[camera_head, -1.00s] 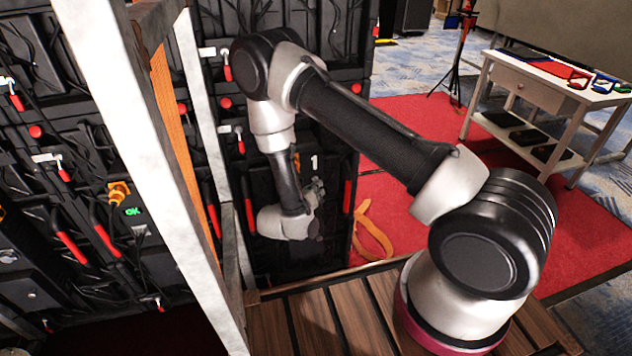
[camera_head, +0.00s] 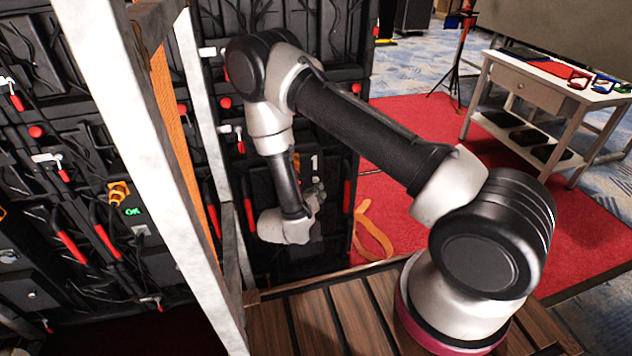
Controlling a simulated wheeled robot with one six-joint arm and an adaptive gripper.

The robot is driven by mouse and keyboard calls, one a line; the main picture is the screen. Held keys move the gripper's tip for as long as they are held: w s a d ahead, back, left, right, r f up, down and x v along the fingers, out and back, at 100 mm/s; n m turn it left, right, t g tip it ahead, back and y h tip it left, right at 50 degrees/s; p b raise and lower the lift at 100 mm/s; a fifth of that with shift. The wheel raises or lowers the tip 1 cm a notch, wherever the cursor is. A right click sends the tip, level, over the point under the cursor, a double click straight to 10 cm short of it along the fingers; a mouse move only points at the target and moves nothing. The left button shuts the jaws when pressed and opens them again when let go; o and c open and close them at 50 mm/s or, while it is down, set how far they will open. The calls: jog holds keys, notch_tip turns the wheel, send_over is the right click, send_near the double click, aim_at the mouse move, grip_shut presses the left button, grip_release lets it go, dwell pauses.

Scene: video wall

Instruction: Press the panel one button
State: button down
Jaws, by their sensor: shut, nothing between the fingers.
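The black panel marked with a white "1" (camera_head: 314,163) stands behind my arm, left of the red carpet. My gripper (camera_head: 318,194) is small and dark at the end of my wrist, just below the "1" and close to the panel face. It is shut and holds nothing. My wrist partly hides it, and I cannot tell whether it touches the panel. I cannot make out a button beside the "1"; my arm covers much of that panel.
A whitish metal post (camera_head: 165,180) and an orange strip stand left of my arm. More black panels with red handles (camera_head: 103,240) and cables fill the left. An orange strap (camera_head: 372,230) lies on the red carpet (camera_head: 400,130). A white table (camera_head: 540,88) stands at the right.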

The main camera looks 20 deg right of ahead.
jog(key=shift+s, duration=0.1)
jog(key=shift+s, duration=2.4)
jog(key=s+d+r+m+g+h, duration=0.3)
jog(key=s+d+r+m+g, duration=0.8)
jog(key=r+m, duration=0.35)
jog(key=s+d+r+m+t+y, duration=0.1)
jog(key=s+r+m+y, duration=0.3)
jog(key=r, duration=0.5)
jog(key=s+d+r+m+t+y, duration=0.2)
jog(key=s+r+m+y, duration=0.2)
jog(key=r+m, duration=0.4)
jog(key=s+d+r+m+t+y, duration=0.1)
jog(key=s+r+m+y, duration=0.4)
jog(key=r, duration=0.5)
jog(key=shift+s+d+r+m+t, duration=0.25)
jog(key=shift+m+t, duration=0.15)
jog(key=shift+m, duration=0.25)
